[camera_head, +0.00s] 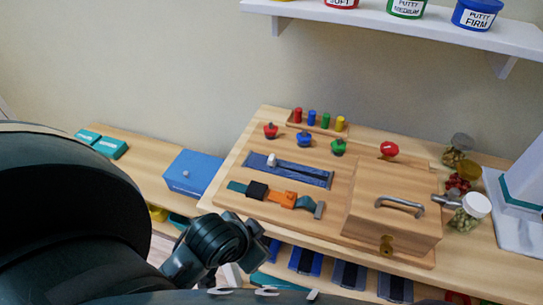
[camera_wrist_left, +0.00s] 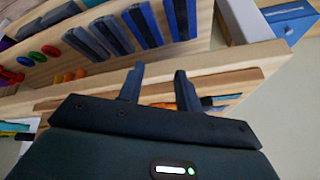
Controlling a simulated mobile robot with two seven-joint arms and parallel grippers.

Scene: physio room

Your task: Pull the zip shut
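The zip is on a blue denim strip (camera_head: 300,172) fixed to the wooden activity board (camera_head: 230,190). Its pale pull tab (camera_head: 271,160) is near the strip's left end, and a dark line runs right from it. I cannot tell the state of the teeth at this size. My left arm comes in from the left, its dark joint in front of the board's lower left corner. Its fingertips are not clear in the head view. In the left wrist view my left gripper (camera_wrist_left: 160,82) has its fingers apart with nothing between them. My right gripper is out of view.
A strap with an orange buckle (camera_head: 288,199) lies just in front of the zip. A wooden box (camera_head: 395,215) with a metal handle stands to the right. Coloured knobs (camera_head: 304,138) and pegs are behind the zip. A blue box (camera_head: 193,172) is left of the board.

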